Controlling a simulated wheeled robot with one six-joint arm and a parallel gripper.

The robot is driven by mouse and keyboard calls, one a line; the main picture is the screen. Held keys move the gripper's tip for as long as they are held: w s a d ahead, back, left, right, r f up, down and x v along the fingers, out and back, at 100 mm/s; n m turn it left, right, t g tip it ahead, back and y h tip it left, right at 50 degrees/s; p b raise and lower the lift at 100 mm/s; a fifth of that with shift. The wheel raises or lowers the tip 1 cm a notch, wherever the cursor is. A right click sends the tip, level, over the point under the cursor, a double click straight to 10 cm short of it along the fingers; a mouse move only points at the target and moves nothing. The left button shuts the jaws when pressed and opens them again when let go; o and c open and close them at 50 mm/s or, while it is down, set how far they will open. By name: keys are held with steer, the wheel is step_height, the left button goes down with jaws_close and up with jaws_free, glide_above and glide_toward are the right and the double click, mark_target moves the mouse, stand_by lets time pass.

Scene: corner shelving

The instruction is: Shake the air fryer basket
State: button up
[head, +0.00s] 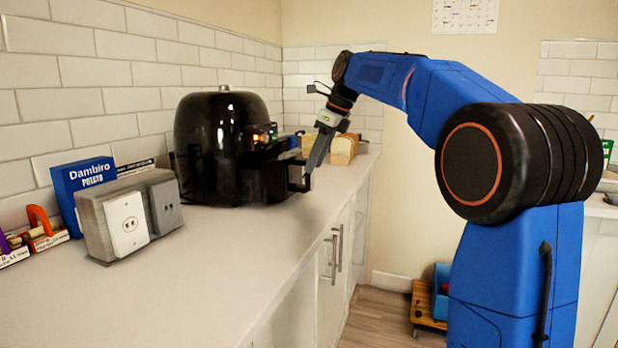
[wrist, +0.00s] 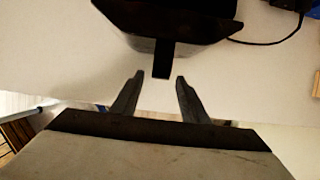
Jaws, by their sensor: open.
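The black air fryer (head: 222,145) stands on the white counter by the tiled wall. Its basket (head: 272,180) has a handle (head: 303,178) that sticks out to the right, towards my gripper. My gripper (head: 312,168) is at the handle in the head view, pointing down. In the wrist view my gripper (wrist: 155,82) is open, with its two fingers on either side of the line of the dark handle (wrist: 161,62). The handle's end lies just beyond or level with the fingertips. I cannot tell whether the fingers touch it. Nothing is held.
A grey outlet box (head: 130,215) and a blue potato box (head: 82,180) stand left of the fryer. Bread (head: 344,150) sits behind my gripper on the counter (head: 215,245). The front of the counter is clear. A cable (wrist: 270,42) lies near the fryer.

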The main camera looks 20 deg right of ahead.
mark_target(309, 176)
steer(key=shift+x, duration=2.75)
